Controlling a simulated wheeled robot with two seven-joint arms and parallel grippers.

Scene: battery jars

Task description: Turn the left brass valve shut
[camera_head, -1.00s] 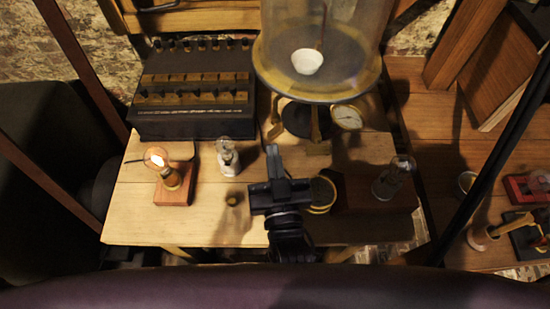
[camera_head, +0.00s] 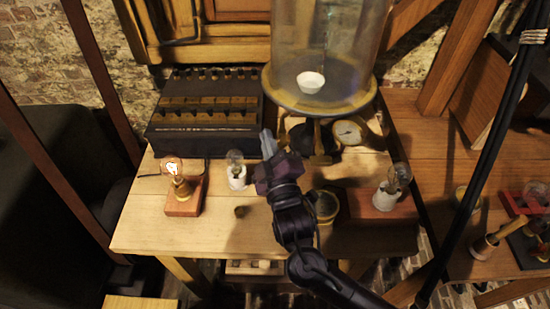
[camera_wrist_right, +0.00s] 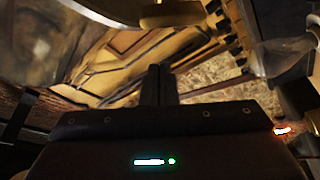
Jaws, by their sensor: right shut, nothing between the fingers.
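The glass bell jar (camera_head: 335,45) stands on a round brass-rimmed plate (camera_head: 300,103) at the back of the table. A brass fitting (camera_head: 322,158) shows under the plate, beside the pressure gauge (camera_head: 348,132). Brass also shows at the plate's left underside, partly behind my fingers; I cannot make out the left valve's handle there. My right gripper (camera_head: 267,143) is shut and empty, its fingertips just left of and below the plate. In the right wrist view the fingers (camera_wrist_right: 161,82) are together, and a brass part (camera_wrist_right: 172,14) shows beyond them. My left gripper is not in view.
A dark box with rows of knobs (camera_head: 205,140) stands back left. A lit bulb on a wooden block (camera_head: 183,207), a small bulb in a white socket (camera_head: 237,178) and another bulb (camera_head: 388,195) stand on the table. The front-left tabletop (camera_head: 150,235) is clear.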

